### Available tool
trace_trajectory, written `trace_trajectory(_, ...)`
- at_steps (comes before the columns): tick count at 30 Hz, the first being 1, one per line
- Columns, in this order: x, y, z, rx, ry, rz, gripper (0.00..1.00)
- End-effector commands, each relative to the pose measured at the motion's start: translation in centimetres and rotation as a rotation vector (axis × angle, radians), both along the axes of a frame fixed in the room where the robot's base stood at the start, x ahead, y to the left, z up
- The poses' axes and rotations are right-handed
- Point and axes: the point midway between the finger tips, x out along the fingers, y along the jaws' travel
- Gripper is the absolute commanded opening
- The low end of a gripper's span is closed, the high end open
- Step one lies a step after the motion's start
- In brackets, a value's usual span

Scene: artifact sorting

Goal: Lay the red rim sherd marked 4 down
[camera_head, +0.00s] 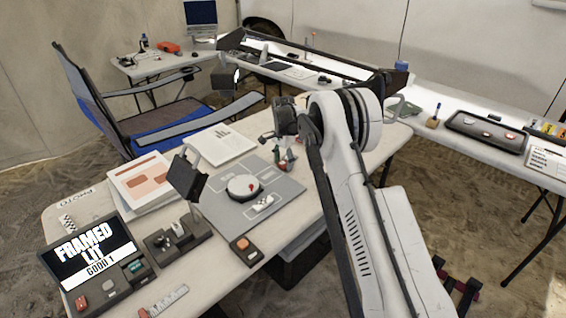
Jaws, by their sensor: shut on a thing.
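My gripper (284,160) is at the end of my arm, above the far right edge of the grey mat (290,188). It is shut, with a small red piece (281,164) at its fingertips, which I take for the red rim sherd. The mark 4 is too small to read, and my arm hides part of the area. A round white turntable (242,194) stands on the mat, left of and nearer than my gripper. A black and white scale bar (263,202) lies beside the turntable.
A lamp with a dark head (187,178) stands left of the mat. A screen (87,252) reads "FRAMED LIT GOOD 1". Papers (221,144) lie behind the mat. A dark tray (486,132) with several pieces is on the right table. The mat's front left looks bare.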

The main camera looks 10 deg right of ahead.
Motion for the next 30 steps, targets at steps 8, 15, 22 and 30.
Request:
trace_trajectory(8, 0.0, 0.0, -0.2, 0.0, 0.0, 0.0, 0.21)
trace_trajectory(15, 0.0, 0.0, -0.2, 0.0, 0.0, 0.0, 0.65)
trace_trajectory(22, 0.0, 0.0, -0.2, 0.0, 0.0, 0.0, 0.65)
trace_trajectory(30, 0.0, 0.0, 2.4, 0.0, 0.0, 0.0, 0.65)
